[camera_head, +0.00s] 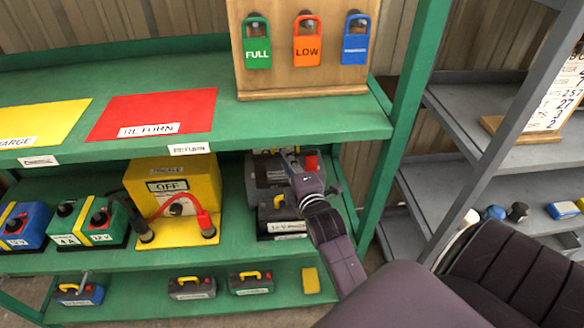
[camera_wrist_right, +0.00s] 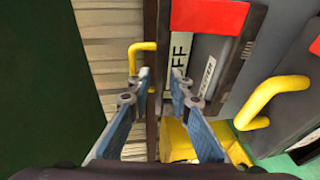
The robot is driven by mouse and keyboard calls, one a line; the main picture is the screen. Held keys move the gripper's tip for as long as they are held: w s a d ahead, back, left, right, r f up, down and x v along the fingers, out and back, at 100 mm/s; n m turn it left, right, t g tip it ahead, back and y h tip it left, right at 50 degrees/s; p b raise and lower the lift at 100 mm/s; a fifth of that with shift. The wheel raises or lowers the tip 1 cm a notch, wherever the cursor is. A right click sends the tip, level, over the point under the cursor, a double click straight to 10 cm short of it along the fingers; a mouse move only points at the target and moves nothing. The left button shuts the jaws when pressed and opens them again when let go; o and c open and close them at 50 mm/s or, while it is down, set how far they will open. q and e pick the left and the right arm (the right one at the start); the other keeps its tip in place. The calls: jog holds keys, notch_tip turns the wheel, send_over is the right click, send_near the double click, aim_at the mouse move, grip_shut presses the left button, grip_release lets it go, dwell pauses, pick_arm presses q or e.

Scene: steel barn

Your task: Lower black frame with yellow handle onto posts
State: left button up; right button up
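In the right wrist view, a yellow handle (camera_wrist_right: 143,47) stands out from a narrow dark upright bar (camera_wrist_right: 153,110), which looks like part of the black frame. My right gripper (camera_wrist_right: 160,76) has its two fingers apart. The handle lies behind the left finger and partly in the gap, with no clear grip on it. In the head view, my right gripper (camera_head: 290,153) is at a grey and black unit (camera_head: 262,172) on the middle shelf and hides part of it. I cannot make out the posts. My left gripper is not in view.
A dark battery (camera_head: 283,226) with a yellow handle stands in front of the unit. A yellow OFF box (camera_head: 176,182) with a red cable is to its left. The green shelf board (camera_head: 330,120) is above, and a green upright (camera_head: 395,150) is close right of my arm.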

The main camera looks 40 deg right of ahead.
jog(key=shift+x, duration=1.8)
grip_shut()
jog(key=shift+c, duration=2.2)
grip_release()
